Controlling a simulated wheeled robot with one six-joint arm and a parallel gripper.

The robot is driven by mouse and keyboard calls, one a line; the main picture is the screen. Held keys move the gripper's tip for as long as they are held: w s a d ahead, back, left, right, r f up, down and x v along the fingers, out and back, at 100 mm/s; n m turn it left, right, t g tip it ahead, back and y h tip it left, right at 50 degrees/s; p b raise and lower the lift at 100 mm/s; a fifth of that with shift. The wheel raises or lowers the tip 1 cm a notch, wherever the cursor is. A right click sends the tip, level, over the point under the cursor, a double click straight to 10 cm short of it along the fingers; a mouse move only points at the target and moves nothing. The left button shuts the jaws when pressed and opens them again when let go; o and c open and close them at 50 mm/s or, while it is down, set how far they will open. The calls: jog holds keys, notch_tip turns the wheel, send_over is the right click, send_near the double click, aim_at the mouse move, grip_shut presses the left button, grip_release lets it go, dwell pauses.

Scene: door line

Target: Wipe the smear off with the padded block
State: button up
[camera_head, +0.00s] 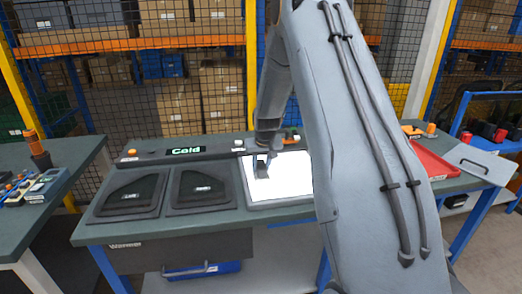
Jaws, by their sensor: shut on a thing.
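My gripper (264,155) hangs over the left part of a bright white panel (290,182) set in the bench. It is shut on a small blue-grey block (261,170), which I take to be the padded block. The block is at or just above the panel; I cannot tell whether it touches. I cannot make out a smear on the white surface. My arm hides the panel's right side.
The bench (150,229) has two dark framed recesses (130,194) left of the panel and a "Cold" sign (186,151) behind. A red tray (432,162) and a grey plate with a handle (478,164) lie right. A side table (22,220) with tools stands left.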

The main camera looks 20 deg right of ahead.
notch_tip(320, 180, up, 2)
jog(key=shift+d+r, duration=0.15)
jog(key=shift+r, duration=0.05)
jog(key=shift+s+r+p, duration=0.15)
jog(key=shift+r+p, duration=0.15)
jog(key=shift+p, duration=0.1)
jog(key=shift+r+p, duration=1.2)
jog(key=shift+r, duration=1.35)
